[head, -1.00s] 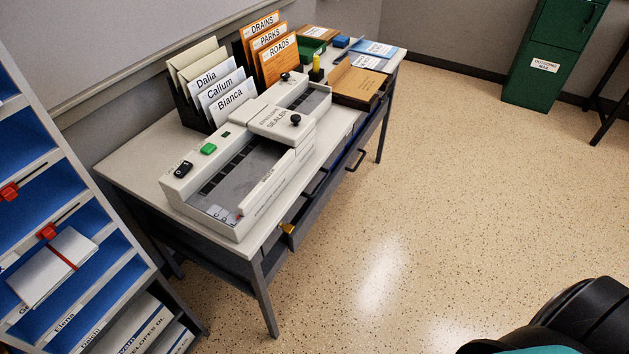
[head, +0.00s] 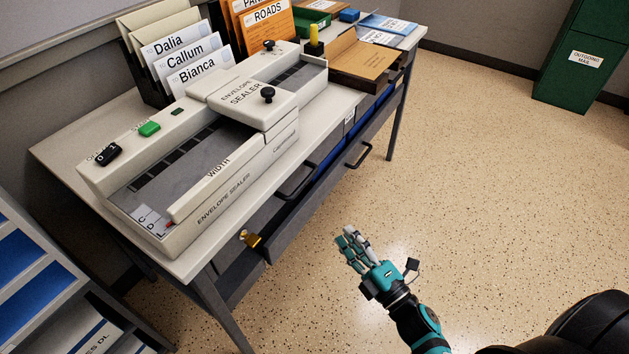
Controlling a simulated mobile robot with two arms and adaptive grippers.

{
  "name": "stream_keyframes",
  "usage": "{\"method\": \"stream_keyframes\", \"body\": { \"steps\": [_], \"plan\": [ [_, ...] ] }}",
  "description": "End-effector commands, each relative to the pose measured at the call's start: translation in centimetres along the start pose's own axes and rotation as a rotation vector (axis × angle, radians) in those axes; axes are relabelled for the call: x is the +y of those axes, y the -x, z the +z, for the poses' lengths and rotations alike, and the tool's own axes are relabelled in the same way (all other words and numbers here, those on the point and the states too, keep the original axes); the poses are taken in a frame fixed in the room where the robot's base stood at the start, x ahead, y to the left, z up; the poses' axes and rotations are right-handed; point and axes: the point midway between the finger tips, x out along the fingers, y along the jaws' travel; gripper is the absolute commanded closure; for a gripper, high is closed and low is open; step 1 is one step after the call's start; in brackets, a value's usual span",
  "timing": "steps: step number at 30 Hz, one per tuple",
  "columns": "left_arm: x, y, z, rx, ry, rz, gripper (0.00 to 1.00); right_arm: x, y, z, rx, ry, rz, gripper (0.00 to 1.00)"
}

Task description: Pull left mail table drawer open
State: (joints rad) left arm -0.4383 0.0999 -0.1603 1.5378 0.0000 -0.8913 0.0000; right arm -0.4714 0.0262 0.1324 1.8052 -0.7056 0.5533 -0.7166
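The mail table (head: 70,150) stands at left and centre with drawers under its front edge. The left drawer (head: 268,232) has a grey front, a dark bar handle (head: 297,183) and a brass key or lock piece (head: 251,239) near its left end. It looks shut. A second dark handle (head: 360,155) sits further right, where a blue strip shows below the tabletop. My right gripper (head: 354,238) is teal and grey, with its fingers extended and apart. It is empty, over the floor in front of the table, clear of the handles. My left gripper is out of view.
An envelope sealer (head: 180,170) and name-card files (head: 185,60) stand on the table. A brown tray (head: 365,60) is at its far end. A blue-shelved rack (head: 30,270) is at lower left, a green cabinet (head: 570,85) at upper right. The floor (head: 480,200) before the table is clear.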

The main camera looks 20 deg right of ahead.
Motion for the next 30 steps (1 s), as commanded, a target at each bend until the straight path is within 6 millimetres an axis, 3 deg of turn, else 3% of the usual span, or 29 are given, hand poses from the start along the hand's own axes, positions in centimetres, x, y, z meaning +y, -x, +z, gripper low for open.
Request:
{"method": "stream_keyframes", "body": {
  "steps": [5,21,30],
  "plan": [
    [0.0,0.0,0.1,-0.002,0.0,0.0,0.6,0.4,-2.1,0.0,0.004,0.009,0.008,0.77],
    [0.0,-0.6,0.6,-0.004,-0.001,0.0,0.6,0.4,-13.6,0.0,0.002,0.004,0.007,0.77],
    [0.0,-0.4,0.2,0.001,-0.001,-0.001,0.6,0.3,-17.0,0.0,0.0,0.002,0.004,0.77]
  ]
}}
